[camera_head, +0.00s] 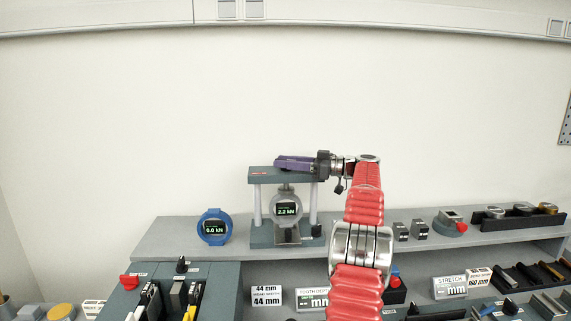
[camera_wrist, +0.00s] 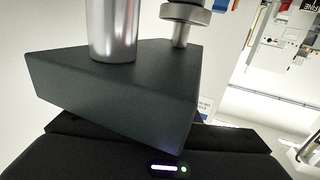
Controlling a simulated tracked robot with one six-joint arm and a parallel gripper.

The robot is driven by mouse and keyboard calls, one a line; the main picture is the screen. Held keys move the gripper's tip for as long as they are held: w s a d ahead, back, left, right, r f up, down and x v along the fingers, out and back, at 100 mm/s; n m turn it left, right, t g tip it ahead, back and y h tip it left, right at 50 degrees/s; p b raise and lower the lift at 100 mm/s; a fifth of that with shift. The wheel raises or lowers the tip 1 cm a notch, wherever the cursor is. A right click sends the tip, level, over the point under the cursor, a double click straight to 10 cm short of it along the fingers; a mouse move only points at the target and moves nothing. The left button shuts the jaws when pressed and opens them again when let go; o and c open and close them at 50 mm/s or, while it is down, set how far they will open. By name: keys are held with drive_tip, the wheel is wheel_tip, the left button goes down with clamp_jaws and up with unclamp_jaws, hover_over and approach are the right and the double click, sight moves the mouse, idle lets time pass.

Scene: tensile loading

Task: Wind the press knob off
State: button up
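The press (camera_head: 262,178) stands on the grey shelf, with a dark top beam, two silver columns and a dark base. A round grey gauge (camera_head: 286,198) inside it reads about 2.2 kN. My purple gripper (camera_head: 278,163) lies level across the top of the beam, reaching in from the right. No knob shows on top; the gripper covers that spot. A small dark knob-like part (camera_head: 316,230) sits at the base's right end. In the wrist view, the dark beam (camera_wrist: 110,98) fills the middle, with a silver column and a disc-ended screw (camera_wrist: 186,14). My fingertips are hidden.
A blue gauge (camera_head: 214,227) reading 0.0 kN stands left of the press. Small blocks (camera_head: 410,231) and a dark rack of round parts (camera_head: 523,219) stand to the right. Dark equipment with a red knob (camera_head: 129,282) is in front at left.

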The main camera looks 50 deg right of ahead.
drive_tip(key=v, duration=1.3)
drive_tip(key=shift+s, duration=0.35)
drive_tip(key=shift+d, duration=0.1)
